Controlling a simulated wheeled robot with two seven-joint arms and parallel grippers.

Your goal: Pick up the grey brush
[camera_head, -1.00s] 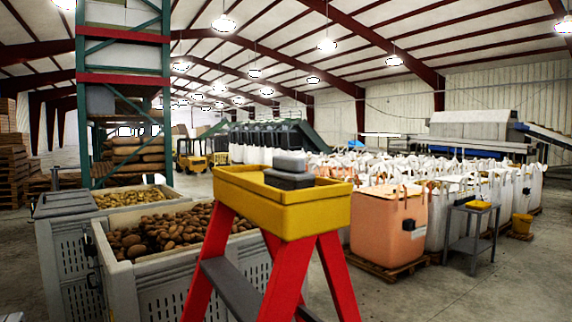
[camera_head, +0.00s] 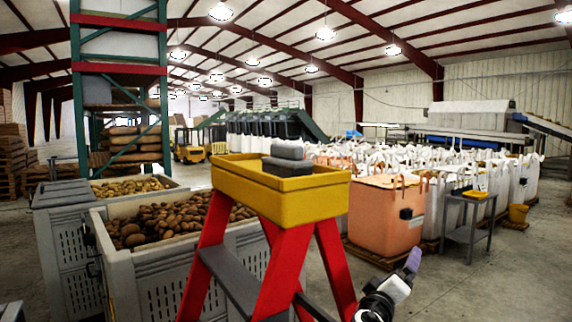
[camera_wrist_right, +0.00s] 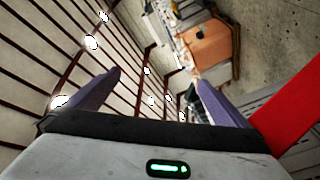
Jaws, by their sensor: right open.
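The grey brush (camera_head: 287,158) appears as a grey block with a darker lower part. It rests in the yellow tray (camera_head: 280,203) on top of a red stepladder (camera_head: 278,255). My right gripper (camera_head: 413,260) is at the lower right, below and to the right of the tray and well apart from the brush. In the right wrist view its two purple fingers (camera_wrist_right: 158,76) are spread with nothing between them. The brush does not show in that view. My left gripper is not in view.
Crates of potatoes (camera_head: 150,268) stand left of the ladder, close to it. An orange bulk bag (camera_head: 376,218) on a pallet stands behind it to the right. A grey side table (camera_head: 468,222) is farther right. The floor at front right is clear.

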